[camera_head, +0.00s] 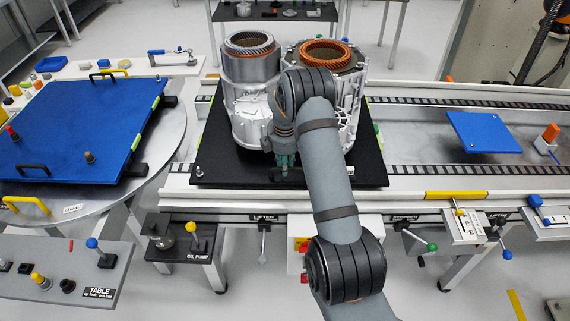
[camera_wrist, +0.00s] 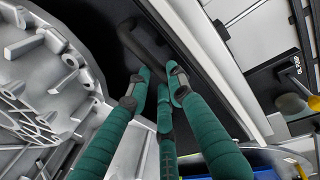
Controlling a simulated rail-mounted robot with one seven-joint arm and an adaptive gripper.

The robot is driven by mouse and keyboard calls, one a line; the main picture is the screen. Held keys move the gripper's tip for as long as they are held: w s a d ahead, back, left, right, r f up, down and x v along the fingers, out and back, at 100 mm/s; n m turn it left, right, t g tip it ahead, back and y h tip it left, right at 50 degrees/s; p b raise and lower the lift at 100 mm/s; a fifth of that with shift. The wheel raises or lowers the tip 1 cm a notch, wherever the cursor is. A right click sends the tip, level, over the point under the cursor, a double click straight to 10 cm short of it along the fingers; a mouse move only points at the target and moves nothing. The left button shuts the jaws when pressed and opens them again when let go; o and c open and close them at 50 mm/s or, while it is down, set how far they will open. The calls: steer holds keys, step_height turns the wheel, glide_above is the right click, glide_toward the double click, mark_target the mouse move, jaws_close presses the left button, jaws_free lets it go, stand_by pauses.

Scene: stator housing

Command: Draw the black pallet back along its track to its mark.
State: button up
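The black pallet (camera_head: 215,172) lies flat on the track (camera_head: 420,172), left of the picture's middle in the head view. In the wrist view its dark surface (camera_wrist: 105,20) fills the upper part. A black bar handle (camera_wrist: 140,42) stands on it near its front edge. My gripper (camera_head: 284,160) is low over this front edge, fingers pointing down. In the wrist view its green fingers (camera_wrist: 160,80) are around the near end of the handle, spaced apart. Whether they press on it I cannot tell. A yellow stripe (camera_head: 455,195) marks the front rail further right.
Two metal housings with copper windings, left (camera_head: 250,95) and right (camera_head: 347,115), stand on the pallet; my arm partly hides the right one. A blue plate (camera_head: 483,132) lies on the track at right. A round table (camera_head: 165,150) with a blue board (camera_head: 80,120) adjoins at left.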

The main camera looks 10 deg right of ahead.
jaws_close()
steer(key=shift+f, duration=0.1)
stand_by(0.3)
steer(key=shift+d+b, duration=0.2)
steer(key=shift+b, duration=0.25)
steer(key=o, duration=0.5)
jaws_free()
steer(key=shift+o, duration=0.5)
